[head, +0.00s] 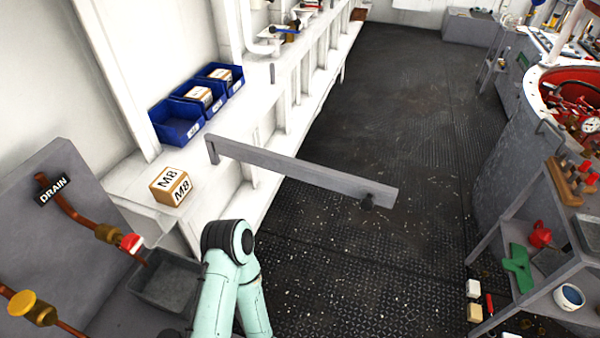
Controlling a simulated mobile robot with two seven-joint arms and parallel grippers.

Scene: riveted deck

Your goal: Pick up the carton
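A small carton (170,187) marked M8 sits on the white ledge at the left, in front of the blue bins. It is tan with white labelled faces and stands upright. A pale green arm of mine rises from the bottom of the head view, just right of and nearer than the carton. Its gripper is not visible. Nothing touches the carton. My other gripper is not in view either.
Blue bins (177,131) stand behind the carton, two holding similar boxes. A grey bar (300,170) juts out over the dark floor. A grey sink (165,282) and copper pipes lie at lower left. A shelf (520,262) stands at right. The middle floor is clear.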

